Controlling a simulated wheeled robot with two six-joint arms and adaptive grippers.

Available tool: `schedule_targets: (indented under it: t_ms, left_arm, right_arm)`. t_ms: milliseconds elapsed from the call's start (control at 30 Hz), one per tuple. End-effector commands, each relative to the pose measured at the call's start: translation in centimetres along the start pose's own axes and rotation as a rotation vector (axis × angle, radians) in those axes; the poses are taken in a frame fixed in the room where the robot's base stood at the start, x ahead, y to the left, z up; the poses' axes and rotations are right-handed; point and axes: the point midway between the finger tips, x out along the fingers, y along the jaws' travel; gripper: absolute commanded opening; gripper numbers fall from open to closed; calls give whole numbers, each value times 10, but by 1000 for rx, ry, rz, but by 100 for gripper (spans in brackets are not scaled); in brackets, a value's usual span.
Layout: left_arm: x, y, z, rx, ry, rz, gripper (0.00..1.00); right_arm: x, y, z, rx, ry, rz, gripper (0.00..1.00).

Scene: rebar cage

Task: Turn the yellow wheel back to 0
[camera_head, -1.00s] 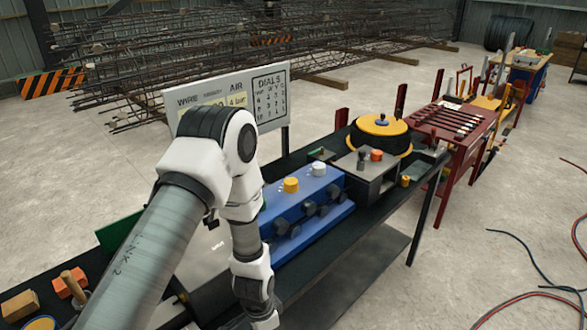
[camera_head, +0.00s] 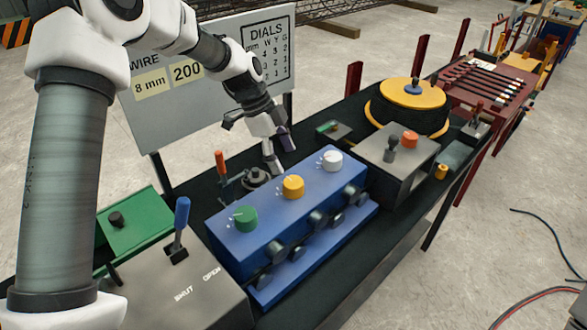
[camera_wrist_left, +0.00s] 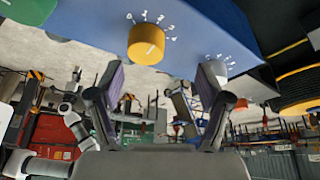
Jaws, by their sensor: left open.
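The yellow wheel (camera_head: 293,187) is a round knob on top of the blue box (camera_head: 240,243), between a green knob (camera_head: 245,219) and a white knob (camera_head: 332,161). Its numbered scale shows in the left wrist view, where the yellow wheel (camera_wrist_left: 146,44) lies ahead of the fingers; I cannot read its setting surely. My left gripper (camera_head: 278,152) is open and empty, near the far side of the box, apart from the wheel. Its two fingers (camera_wrist_left: 160,78) stand spread in the left wrist view. A small white arm there is probably my right one; its jaws are unclear.
A sign board (camera_head: 205,95) stands behind the bench. A red-handled lever (camera_head: 221,166) stands close behind the box, and a blue-handled lever (camera_head: 181,225) stands left of it. A grey box (camera_head: 397,160) with knobs and a yellow-topped reel (camera_head: 412,92) are to the right.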

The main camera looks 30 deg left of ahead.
Motion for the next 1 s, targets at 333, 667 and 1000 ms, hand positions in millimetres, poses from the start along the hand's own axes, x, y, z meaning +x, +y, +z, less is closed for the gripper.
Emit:
schedule_targets:
  t_ms: [333,667,1000]
  left_arm:
    - [59,2,-1,-2,-3,6,78]
    - [74,1,0,-1,-3,3,78]
    - [75,2,1,-2,-3,5,17]
  right_arm:
    - [-18,0,1,1,-2,0,31]
    - [-19,0,0,1,-1,0,31]
    - [-19,0,0,1,-1,0,31]
